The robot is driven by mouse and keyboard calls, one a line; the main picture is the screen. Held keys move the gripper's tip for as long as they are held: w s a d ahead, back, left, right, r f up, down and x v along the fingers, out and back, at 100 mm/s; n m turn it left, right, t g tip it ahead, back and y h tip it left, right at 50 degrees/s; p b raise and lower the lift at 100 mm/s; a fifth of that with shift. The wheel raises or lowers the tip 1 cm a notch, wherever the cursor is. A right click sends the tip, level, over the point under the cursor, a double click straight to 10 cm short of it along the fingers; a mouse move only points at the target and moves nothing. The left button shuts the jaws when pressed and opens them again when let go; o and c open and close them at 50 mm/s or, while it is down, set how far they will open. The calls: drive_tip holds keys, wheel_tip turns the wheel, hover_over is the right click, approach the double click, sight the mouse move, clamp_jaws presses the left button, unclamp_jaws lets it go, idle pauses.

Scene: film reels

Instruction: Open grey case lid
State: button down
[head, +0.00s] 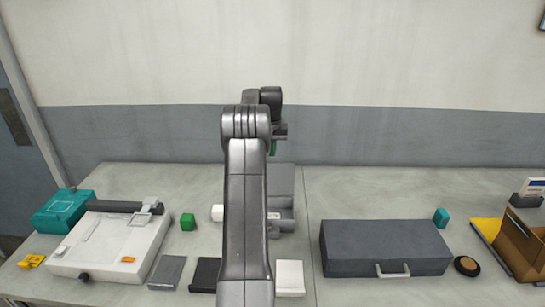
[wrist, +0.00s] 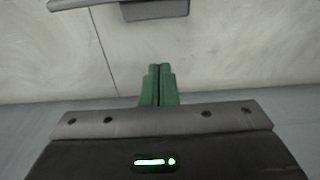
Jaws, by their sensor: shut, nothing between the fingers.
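The grey case (head: 385,243) lies flat on the right half of the table, with its lid down. A pale handle (head: 393,270) is on its front side. My gripper (head: 273,147) is raised over the back of the table, left of the case and well apart from it, mostly hidden behind my arm in the head view. In the wrist view its green fingers (wrist: 159,85) are together with nothing between them. I cannot make out the case in the wrist view.
A teal block (head: 441,216) stands behind the case's right end. A dark round item (head: 467,265) and a cardboard box (head: 521,243) are to its right.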

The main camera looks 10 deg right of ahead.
drive_tip(key=shift+s+a+f+p, duration=0.1)
drive_tip(key=shift+s+a+p, duration=0.05)
drive_tip(key=shift+s, duration=0.5)
drive_tip(key=shift+s+a+f+p, duration=0.1)
drive_tip(key=shift+s+f, duration=0.05)
drive_tip(key=shift+s, duration=0.45)
drive_tip(key=shift+s+a+f+p, duration=0.1)
drive_tip(key=shift+s+a+p, duration=0.05)
drive_tip(key=shift+s, duration=0.5)
drive_tip(key=shift+f+b, duration=0.1)
drive_tip(key=shift+b, duration=0.25)
drive_tip(key=b, duration=0.1)
drive_tip(key=s+t+b, duration=0.1)
drive_tip(key=b, duration=0.1)
drive_tip(key=s+r+t+b, duration=0.1)
drive_tip(key=b, duration=0.1)
drive_tip(key=shift+s+a, duration=0.2)
drive_tip(key=shift+a, duration=0.05)
drive_tip(key=shift+r, duration=0.15)
